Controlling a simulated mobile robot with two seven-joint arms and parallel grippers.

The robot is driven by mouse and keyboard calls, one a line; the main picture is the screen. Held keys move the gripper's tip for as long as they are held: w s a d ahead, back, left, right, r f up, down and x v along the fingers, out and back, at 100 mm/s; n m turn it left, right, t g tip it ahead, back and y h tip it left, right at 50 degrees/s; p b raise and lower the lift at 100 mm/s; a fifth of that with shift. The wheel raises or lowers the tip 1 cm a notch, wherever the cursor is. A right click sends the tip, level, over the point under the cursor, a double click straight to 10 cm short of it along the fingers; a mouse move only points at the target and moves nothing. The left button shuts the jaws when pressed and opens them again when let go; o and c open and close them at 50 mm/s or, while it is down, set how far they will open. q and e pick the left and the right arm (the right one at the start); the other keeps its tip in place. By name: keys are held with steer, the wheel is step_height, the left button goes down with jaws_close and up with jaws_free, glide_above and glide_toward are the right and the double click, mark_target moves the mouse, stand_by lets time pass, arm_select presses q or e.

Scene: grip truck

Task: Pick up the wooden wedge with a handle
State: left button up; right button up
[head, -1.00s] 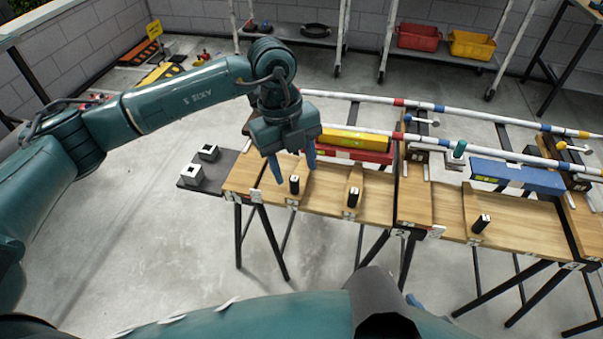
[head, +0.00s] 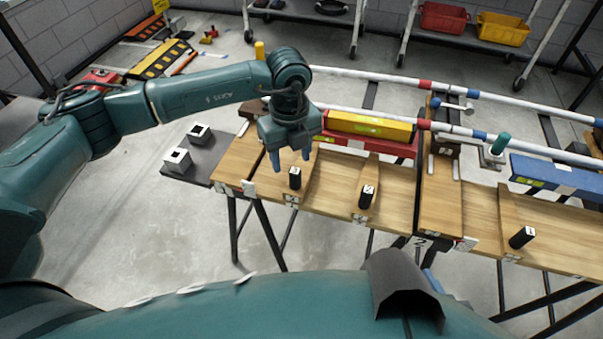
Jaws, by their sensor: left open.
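The leftmost wedge's handle (head: 295,178) is closest to my left gripper (head: 291,165). A second handle (head: 366,197) stands on a wedge to its right, and a third (head: 522,237) farther right. My left gripper points down with its two blue fingers apart and nothing between them. In the picture, its fingertips are just above and behind the leftmost handle; I cannot tell the exact height gap. My right gripper is not in view.
A yellow level (head: 368,126) and a red beam (head: 372,145) lie behind the wedges. White rails run along the back. A dark side shelf (head: 203,168) holds two white blocks at left. A blue beam (head: 560,176) lies at right.

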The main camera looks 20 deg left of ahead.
mark_target(295, 170)
arm_select(q)
steer(key=shift+w+d+f, duration=0.15)
steer(key=shift+d+f, duration=0.05)
steer(key=shift+f, duration=1.35)
steer(key=shift+w+d+f, duration=0.1)
steer(key=shift+d+f, duration=0.05)
steer(key=shift+f, duration=1.35)
steer(key=shift+c, duration=0.3)
jaws_close()
